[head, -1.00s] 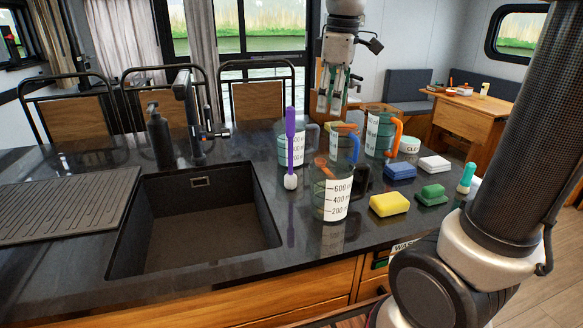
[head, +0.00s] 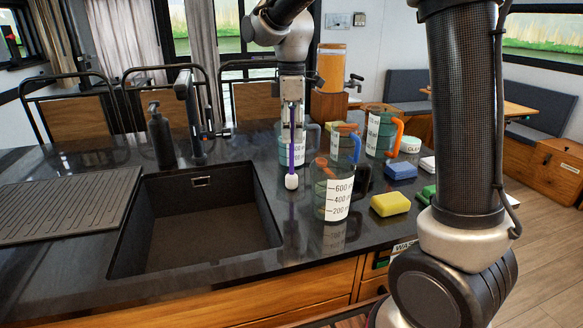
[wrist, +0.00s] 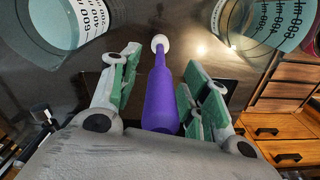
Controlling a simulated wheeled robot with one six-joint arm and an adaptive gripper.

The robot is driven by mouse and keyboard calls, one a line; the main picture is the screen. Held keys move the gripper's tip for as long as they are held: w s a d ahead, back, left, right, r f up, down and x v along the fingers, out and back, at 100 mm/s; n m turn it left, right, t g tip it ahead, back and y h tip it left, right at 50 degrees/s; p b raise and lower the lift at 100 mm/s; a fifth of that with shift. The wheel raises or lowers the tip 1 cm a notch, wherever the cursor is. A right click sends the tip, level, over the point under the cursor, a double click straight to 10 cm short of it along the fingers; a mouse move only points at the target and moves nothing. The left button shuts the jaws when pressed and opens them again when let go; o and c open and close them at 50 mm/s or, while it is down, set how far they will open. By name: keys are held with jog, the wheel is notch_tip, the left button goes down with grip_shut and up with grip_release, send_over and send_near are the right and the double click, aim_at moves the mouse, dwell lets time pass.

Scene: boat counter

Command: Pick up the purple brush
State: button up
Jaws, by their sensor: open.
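The purple brush (head: 299,152) stands upright on the dark counter with its white head (head: 292,182) at the bottom. My gripper (head: 292,122) is above the counter, pointing down at the brush's upper handle. In the wrist view the purple handle (wrist: 165,88) runs between the two green-padded fingers of my gripper (wrist: 163,72), with the white head (wrist: 160,41) beyond the tips. The fingers are open, with a visible gap on the left of the handle; the right finger is close to it. Whether it touches is unclear.
A measuring jug (head: 333,200) stands just right of the brush, another (head: 284,142) close behind it. A jug with an orange handle (head: 380,132), a yellow sponge (head: 390,204) and a blue sponge (head: 400,172) are further right. The sink (head: 195,225) lies to the left.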

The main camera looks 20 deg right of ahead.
jog(key=shift+f, duration=0.15)
jog(key=shift+c, duration=0.3)
grip_shut()
